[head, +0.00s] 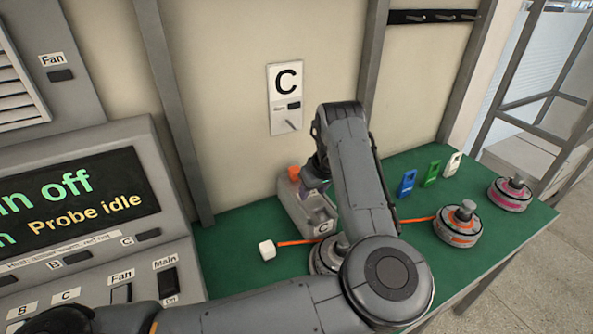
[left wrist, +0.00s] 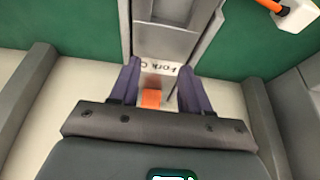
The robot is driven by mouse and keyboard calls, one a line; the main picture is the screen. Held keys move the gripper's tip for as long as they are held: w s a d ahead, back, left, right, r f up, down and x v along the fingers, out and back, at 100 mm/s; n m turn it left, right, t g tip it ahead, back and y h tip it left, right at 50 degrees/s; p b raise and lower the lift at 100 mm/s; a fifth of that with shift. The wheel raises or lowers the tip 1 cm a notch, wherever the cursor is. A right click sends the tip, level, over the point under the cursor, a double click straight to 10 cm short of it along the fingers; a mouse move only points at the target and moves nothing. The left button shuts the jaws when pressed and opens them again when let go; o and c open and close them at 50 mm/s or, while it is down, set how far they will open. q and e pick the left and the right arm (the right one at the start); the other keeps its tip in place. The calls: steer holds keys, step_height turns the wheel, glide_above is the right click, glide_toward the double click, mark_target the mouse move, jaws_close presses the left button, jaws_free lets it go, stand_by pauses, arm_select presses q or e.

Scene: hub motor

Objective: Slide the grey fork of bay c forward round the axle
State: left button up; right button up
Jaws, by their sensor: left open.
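A grey fixture (head: 296,206) marked C stands on the green bench below the C sign; an orange block (head: 294,172) is at its wall end. The left wrist view shows a grey piece (left wrist: 165,42) with a "Fork C" label and the orange block (left wrist: 151,98) between my gripper fingers. My left gripper (left wrist: 156,82) is open, its purple fingers on either side of the label and block; I cannot tell whether they touch. In the head view it is mostly behind my arm. A hub motor (head: 322,260) stands in front of the fixture, largely hidden by my arm; its axle is hidden. My right gripper is not in view.
A white connector (head: 267,250) on an orange cable lies left of the hub motor. Orange-banded (head: 458,224) and pink-banded (head: 510,195) hub motors stand at right. Blue (head: 407,183), green (head: 432,174) and white (head: 452,164) tags stand behind them. A console (head: 75,205) stands at left.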

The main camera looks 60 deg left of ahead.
mark_target(295, 168)
arm_select(q)
steer(key=a, duration=0.3)
steer(key=a+b, duration=0.1)
steer(key=a, duration=0.3)
steer(key=w+a+b, duration=0.1)
steer(key=a, duration=0.2)
steer(key=shift+a, duration=0.4)
steer(key=shift+a+f+b, duration=0.15)
steer(key=shift+f+b, duration=0.3)
